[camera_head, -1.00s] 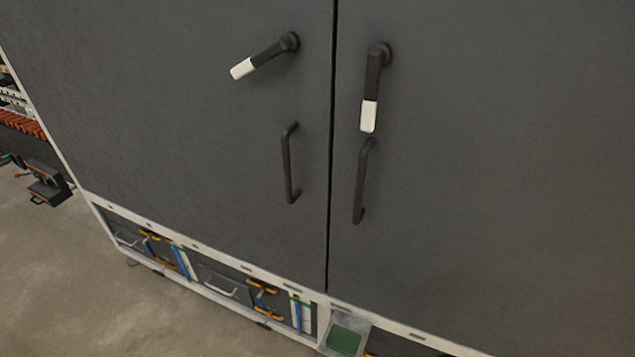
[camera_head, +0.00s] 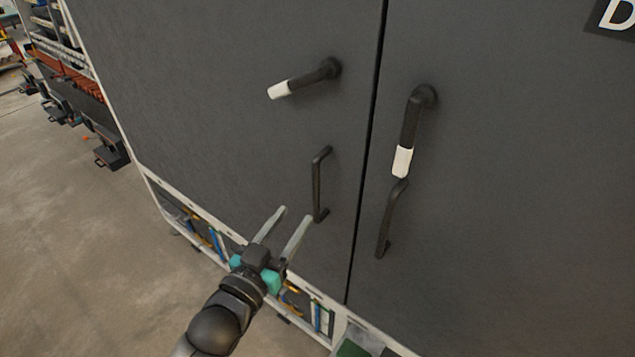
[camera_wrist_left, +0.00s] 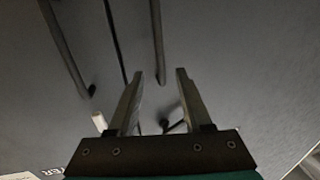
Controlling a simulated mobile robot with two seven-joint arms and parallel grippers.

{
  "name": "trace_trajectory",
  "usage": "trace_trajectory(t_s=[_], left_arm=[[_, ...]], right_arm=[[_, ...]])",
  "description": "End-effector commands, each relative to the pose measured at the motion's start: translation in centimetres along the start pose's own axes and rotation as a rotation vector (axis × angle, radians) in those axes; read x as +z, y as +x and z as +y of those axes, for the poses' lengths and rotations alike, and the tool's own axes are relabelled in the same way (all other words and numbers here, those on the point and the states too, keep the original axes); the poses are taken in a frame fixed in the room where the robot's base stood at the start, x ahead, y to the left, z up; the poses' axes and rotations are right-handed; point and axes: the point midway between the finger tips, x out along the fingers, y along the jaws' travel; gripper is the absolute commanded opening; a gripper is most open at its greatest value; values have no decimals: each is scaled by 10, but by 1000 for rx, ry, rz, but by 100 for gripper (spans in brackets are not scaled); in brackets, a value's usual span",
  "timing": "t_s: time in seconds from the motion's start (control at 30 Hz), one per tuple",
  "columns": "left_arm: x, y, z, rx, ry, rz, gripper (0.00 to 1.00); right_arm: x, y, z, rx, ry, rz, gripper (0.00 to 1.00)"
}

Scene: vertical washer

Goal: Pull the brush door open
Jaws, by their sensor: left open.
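Two dark grey cabinet doors, a left door (camera_head: 200,110) and a right door (camera_head: 520,200), meet at a vertical seam. I cannot read which is the brush door. The left door's bar handle (camera_head: 317,185) is black; it shows in the left wrist view (camera_wrist_left: 157,40) just beyond the fingertips. Its lever (camera_head: 305,78) is tilted out to the left; the right lever (camera_head: 410,130) hangs down above the right bar handle (camera_head: 388,220). My left gripper (camera_head: 297,213) is open and empty, short of the left handle's lower end. My right gripper is not visible.
A white-framed lower section (camera_head: 180,205) with bins and tools runs below the doors. A clear tray with a green inside (camera_head: 352,347) sticks out below the seam. Shelves and black boxes (camera_head: 110,150) stand at the far left. The floor (camera_head: 80,250) at left is bare.

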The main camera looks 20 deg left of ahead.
Motion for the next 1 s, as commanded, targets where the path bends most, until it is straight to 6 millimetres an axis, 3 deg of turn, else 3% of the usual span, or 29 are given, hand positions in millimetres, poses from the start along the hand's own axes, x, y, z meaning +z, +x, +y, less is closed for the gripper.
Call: trace_trajectory(t_s=[0.6,1.0], left_arm=[[0,90,0,1,-1,0,50],[0,108,1,1,-1,-1,50]], right_arm=[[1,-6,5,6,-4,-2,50],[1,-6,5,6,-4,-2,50]])
